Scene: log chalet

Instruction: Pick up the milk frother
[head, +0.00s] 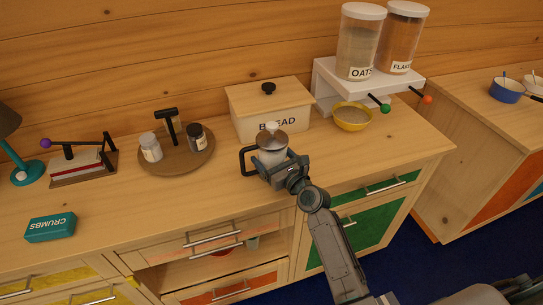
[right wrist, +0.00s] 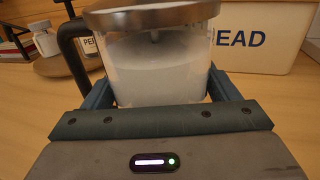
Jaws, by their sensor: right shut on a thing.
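The milk frother (head: 271,149) is a clear jug of whitish milk with a metal lid, a pale knob and a black handle on its left. It stands upright in front of the bread box. My right gripper (head: 276,172) is shut around the jug's body from the front. In the right wrist view the frother (right wrist: 155,70) sits between the two fingers (right wrist: 160,92), with its handle to the left. Its base is hidden by the gripper, so I cannot tell whether it touches the counter. My left gripper is not in view.
The bread box (head: 268,108) is close behind. A round tray (head: 180,165) with two jars is to the left. A yellow bowl (head: 352,118) sits under the cereal dispenser (head: 340,90) at right. A teal crumbs box (head: 50,227) lies front left. The counter front is clear.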

